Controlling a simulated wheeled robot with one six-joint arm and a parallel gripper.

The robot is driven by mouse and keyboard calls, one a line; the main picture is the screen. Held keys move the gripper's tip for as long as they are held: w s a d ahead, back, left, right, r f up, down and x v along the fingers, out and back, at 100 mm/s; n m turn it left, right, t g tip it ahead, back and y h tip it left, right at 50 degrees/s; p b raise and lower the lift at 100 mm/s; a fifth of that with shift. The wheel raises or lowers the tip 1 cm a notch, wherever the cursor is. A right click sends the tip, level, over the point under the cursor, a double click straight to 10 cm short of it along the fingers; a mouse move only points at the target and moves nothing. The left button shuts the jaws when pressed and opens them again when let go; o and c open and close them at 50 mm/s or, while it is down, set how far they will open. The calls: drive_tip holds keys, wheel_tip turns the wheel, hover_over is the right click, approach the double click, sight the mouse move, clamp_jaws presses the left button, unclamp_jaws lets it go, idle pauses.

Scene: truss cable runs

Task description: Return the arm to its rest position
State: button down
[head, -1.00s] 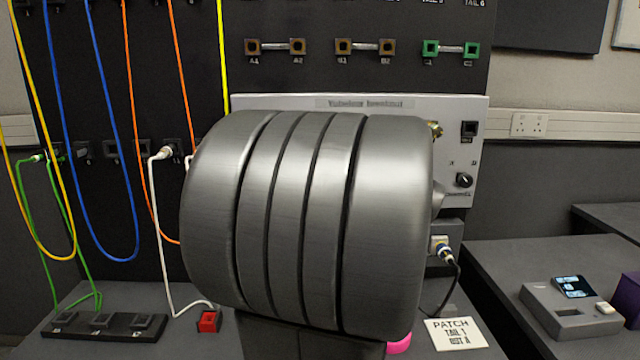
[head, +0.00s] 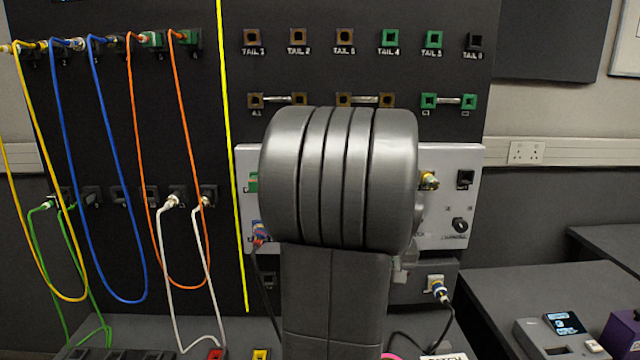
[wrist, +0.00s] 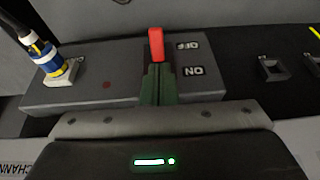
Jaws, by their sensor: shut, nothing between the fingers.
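My arm (head: 340,180) stands upright in the middle of the head view, and its grey link covers part of the panel behind. My gripper (wrist: 157,72) shows in the wrist view with its narrow dark-green fingers together and nothing held between them. A red switch lever (wrist: 156,44) stands right at the fingertips, beside OFF and ON labels. I cannot tell whether the fingers touch it. The head view does not show the gripper, which is hidden behind my arm.
The switch sits on a grey box (wrist: 100,90) with a blue-and-yellow cable plug (wrist: 58,68) at left. A light panel (head: 460,215) lies behind my arm. Yellow, blue, orange, white and green cables hang at left. A desk with a grey device (head: 560,335) stands at right.

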drive_tip(key=r+g+p, duration=0.1)
drive_tip(key=p, duration=0.1)
drive_tip(key=shift+r+p, duration=0.1)
drive_tip(key=shift+p, duration=0.2)
drive_tip(key=shift+r, duration=0.3)
drive_tip(key=v, duration=0.7)
drive_tip(key=shift+f, duration=0.1)
